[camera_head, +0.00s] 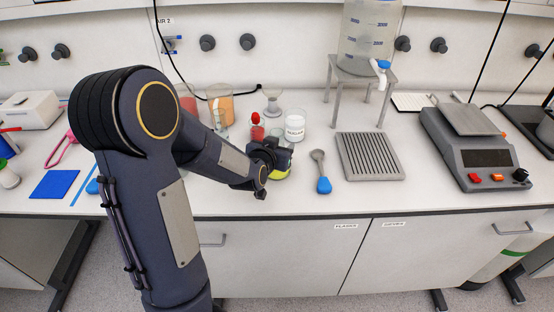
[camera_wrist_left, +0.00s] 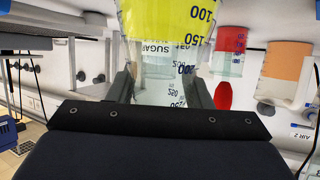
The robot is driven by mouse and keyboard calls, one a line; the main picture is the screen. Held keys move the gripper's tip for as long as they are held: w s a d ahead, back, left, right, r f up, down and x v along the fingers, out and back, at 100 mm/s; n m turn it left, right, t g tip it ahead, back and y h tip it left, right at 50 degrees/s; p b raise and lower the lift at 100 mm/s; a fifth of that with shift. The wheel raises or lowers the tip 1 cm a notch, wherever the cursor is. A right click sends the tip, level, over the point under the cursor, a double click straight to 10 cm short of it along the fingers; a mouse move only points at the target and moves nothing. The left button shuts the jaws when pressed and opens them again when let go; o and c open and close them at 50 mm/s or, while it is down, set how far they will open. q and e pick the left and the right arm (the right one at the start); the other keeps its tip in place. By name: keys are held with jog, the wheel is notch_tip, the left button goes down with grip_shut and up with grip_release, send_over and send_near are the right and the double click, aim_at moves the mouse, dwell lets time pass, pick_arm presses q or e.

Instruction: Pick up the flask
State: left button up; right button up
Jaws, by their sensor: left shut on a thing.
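The flask (camera_wrist_left: 165,18) is clear glass with yellow liquid and black volume marks. The wrist picture is upside down, so the liquid shows at its top. My left gripper (camera_wrist_left: 160,92) is shut on the flask, with one finger on each side of its clear upper part. In the head view, the left gripper (camera_head: 268,156) is over the front part of the bench and hides most of the flask. Only a yellow strip of the flask (camera_head: 281,175) shows below the gripper. Whether its base touches the bench is hard to tell. My right gripper is not in view.
A sugar jar (camera_head: 294,127) stands just behind the gripper, near a red-topped item (camera_head: 257,131). Beakers with orange (camera_head: 220,106) and red contents stand behind.

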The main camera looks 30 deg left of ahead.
pick_arm(q)
jog(key=shift+r, duration=0.15)
jog(key=shift+r, duration=1)
jog(key=s+d+r+p, duration=0.2)
jog(key=s+r+p, duration=1)
jog(key=r, duration=0.3)
jog(key=shift+s+d+r, duration=0.4)
jog(key=shift+s, duration=0.45)
